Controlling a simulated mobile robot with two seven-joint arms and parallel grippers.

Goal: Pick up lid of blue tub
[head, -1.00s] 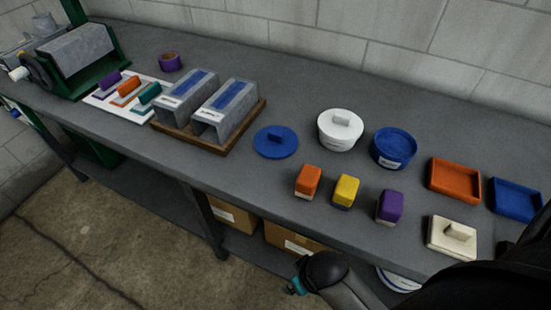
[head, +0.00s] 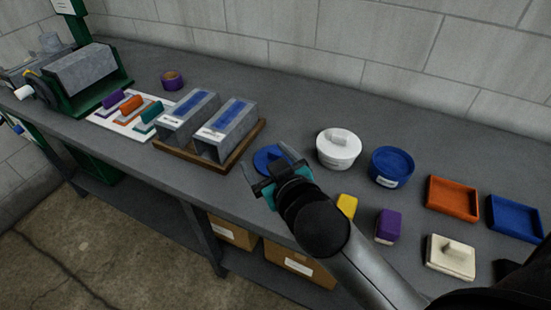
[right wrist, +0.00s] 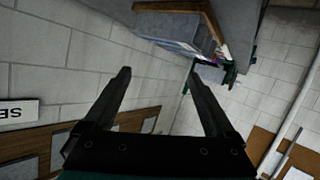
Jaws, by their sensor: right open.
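The blue lid (head: 265,157), a flat disc, lies on the bench just right of the duct pieces and is partly covered by my right gripper in the head view. The blue tub (head: 391,167) stands open, apart from the lid, farther right. My right gripper (head: 264,163) is open and empty, with its fingers spread over the lid's area in the head view; I cannot tell its height above it. In the right wrist view the two fingers (right wrist: 160,75) are wide apart with nothing between them, and the lid does not show. My left gripper is not in view.
Two metal duct pieces on a wooden tray (head: 232,160) are close left. Yellow (head: 346,206) and purple (head: 388,226) blocks stand nearer the front edge. Orange (head: 453,199) and blue (head: 515,218) trays are right.

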